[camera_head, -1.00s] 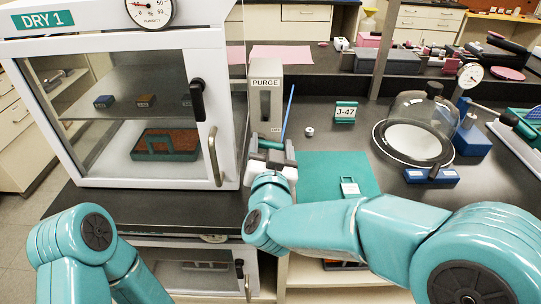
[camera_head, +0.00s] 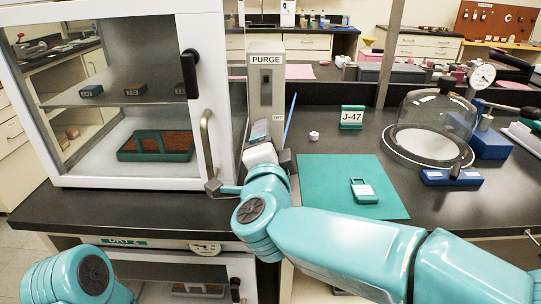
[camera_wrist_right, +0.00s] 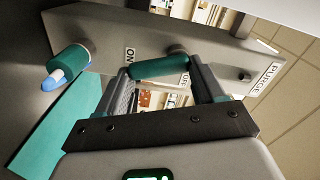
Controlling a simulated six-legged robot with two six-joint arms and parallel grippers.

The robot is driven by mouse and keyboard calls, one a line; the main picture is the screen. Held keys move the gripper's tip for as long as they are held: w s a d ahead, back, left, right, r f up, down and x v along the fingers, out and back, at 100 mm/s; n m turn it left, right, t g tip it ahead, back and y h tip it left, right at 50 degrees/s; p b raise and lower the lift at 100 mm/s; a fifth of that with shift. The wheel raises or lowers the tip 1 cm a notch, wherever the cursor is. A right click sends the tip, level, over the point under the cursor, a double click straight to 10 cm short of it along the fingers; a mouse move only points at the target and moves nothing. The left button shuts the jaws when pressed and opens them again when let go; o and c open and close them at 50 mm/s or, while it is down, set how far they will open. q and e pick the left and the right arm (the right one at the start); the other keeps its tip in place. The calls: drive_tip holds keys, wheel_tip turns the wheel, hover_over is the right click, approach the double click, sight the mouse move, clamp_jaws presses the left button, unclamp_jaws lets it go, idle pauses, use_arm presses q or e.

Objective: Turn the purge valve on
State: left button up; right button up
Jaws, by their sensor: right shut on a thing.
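The grey PURGE panel (camera_head: 266,92) stands upright right of the dry cabinet. In the right wrist view, the panel (camera_wrist_right: 100,35) carries an ON label (camera_wrist_right: 130,56) and a partly hidden OFF label (camera_wrist_right: 185,79). The teal valve lever (camera_wrist_right: 160,68) lies close to both labels. My right gripper (camera_wrist_right: 163,70) is shut on the lever, with a finger at each end of it. In the head view, my right gripper (camera_head: 262,150) is at the panel's lower part, and the lever is hidden. My left arm shows at lower left; its gripper is out of view.
The dry cabinet door (camera_head: 205,90), with its handle, is close left of my right gripper. A thin blue rod (camera_head: 290,118) stands right of the panel. A teal mat (camera_head: 345,200) with a tagged item, a J-47 sign (camera_head: 351,116) and a glass dome (camera_head: 432,125) are further right.

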drive_tip(key=m, duration=0.1)
drive_tip(key=m+b, duration=0.2)
drive_tip(key=shift+a+f, duration=0.3)
drive_tip(key=shift+m+b, duration=0.55)
drive_tip(key=shift+m, duration=0.05)
drive_tip(key=shift+a+r, duration=0.1)
drive_tip(key=o, duration=1)
drive_tip(key=shift+o, duration=0.2)
